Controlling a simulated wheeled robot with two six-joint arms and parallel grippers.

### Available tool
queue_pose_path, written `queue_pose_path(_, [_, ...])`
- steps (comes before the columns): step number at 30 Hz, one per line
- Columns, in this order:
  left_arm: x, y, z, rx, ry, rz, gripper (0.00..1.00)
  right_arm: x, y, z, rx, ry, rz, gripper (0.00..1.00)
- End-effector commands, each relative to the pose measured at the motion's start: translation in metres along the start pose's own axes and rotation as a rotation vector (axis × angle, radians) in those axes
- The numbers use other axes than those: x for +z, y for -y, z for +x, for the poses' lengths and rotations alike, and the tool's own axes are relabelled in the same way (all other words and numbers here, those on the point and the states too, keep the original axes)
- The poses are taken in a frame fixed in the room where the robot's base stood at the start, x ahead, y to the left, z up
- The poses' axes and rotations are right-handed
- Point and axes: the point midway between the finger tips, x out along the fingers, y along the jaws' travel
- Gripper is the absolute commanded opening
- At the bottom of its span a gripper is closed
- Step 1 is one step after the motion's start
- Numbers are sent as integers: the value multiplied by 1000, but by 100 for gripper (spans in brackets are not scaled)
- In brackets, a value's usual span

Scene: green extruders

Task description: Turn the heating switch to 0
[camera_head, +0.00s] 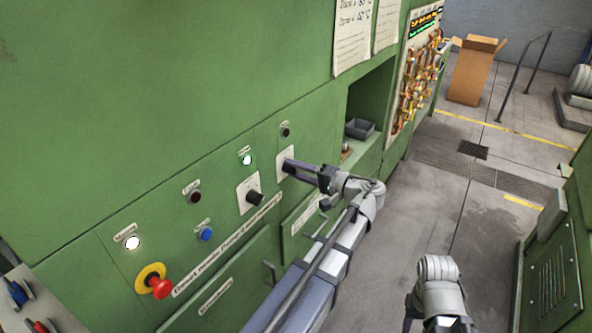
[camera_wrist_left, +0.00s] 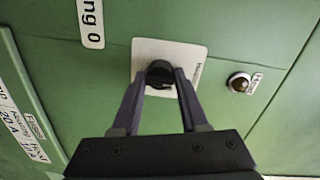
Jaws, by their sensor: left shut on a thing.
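The switch is a black rotary knob (camera_wrist_left: 159,73) on a white plate (camera_wrist_left: 193,58) on the green panel. The plate also shows in the head view (camera_head: 281,152), where the knob is hidden by my gripper. My left gripper (camera_head: 288,167) reaches it from the right. In the left wrist view, the fingertips (camera_wrist_left: 160,78) are on both sides of the knob, shut on it. The plate's small lettering is too blurred to read surely, and the knob's pointer position cannot be told. My right gripper (camera_head: 435,325) is at the bottom edge, partly cut off; its jaws cannot be made out.
A second black knob (camera_head: 255,198), a lit white lamp (camera_head: 246,160), a blue button (camera_head: 206,234) and a red emergency stop (camera_head: 160,288) sit further left on the panel. A dark lamp (camera_head: 285,132) is above the plate. Open floor (camera_head: 420,215) lies to the right.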

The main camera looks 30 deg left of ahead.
Motion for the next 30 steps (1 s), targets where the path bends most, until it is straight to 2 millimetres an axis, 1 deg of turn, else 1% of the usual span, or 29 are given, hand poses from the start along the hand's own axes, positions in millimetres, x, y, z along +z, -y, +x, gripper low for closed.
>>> queue_pose_path(3, [-2,2,0,-6,-4,-1,0,0,0,-1,0,0,0,50])
queue_pose_path(4, [-2,2,0,-6,-4,-1,47,0,0,-1,0,0,0,50])
queue_pose_path(10, [-1,1,0,-3,-2,0,69,0,0,0,0,0,0,50])
queue_pose_path(11, [-1,1,0,-3,-2,0,71,0,0,0,0,0,0,50])
queue_pose_path(17, [0,0,0,-2,-1,0,71,0,0,0,0,0,0,50])
queue_pose_path(20, [-1,0,-5,-1,-2,0,71,0,0,0,0,0,0,50])
queue_pose_path(23, [-1,0,-18,-1,-4,1,71,0,0,-2,0,0,0,50])
queue_pose_path(30, [-1,0,-57,-1,-3,0,71,0,0,-4,0,0,0,50])
